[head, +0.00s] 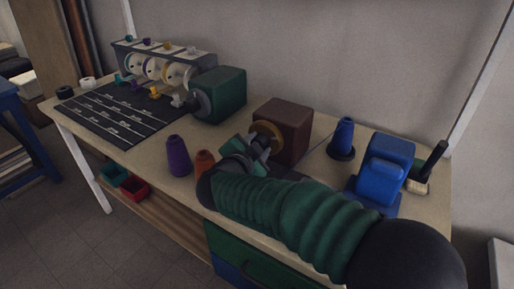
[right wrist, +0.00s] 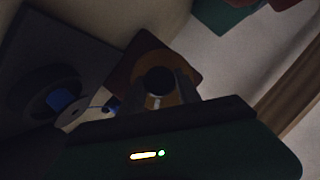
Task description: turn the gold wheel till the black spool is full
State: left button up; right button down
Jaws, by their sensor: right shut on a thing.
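The gold wheel (head: 264,131) is on the front of a dark red box (head: 291,125) and is partly hidden by my right gripper (head: 255,142). In the right wrist view the gold wheel (right wrist: 146,45) has a dark round knob (right wrist: 159,80), and the fingers of my right gripper (right wrist: 168,100) are shut on it. A small dark piece with blue on it (right wrist: 112,107) sits beside the box there; I cannot tell whether it is the black spool or how full it is. A thin thread runs from near the box toward a blue thread cone (head: 344,135). My left gripper is not in view.
A purple cone (head: 178,156) and an orange cone (head: 204,162) stand left of my right gripper. A green box (head: 222,93) stands behind them. A blue machine (head: 382,168) is at the right. A black mat (head: 112,112) and a rack of spools lie at the far left.

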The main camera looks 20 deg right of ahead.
jog(key=shift+f+m+t+b, duration=0.15)
jog(key=shift+m+t+b, duration=0.15)
jog(key=shift+m+b, duration=0.4)
jog(key=c, duration=0.9)
grip_release()
jog(key=shift+o, duration=0.2)
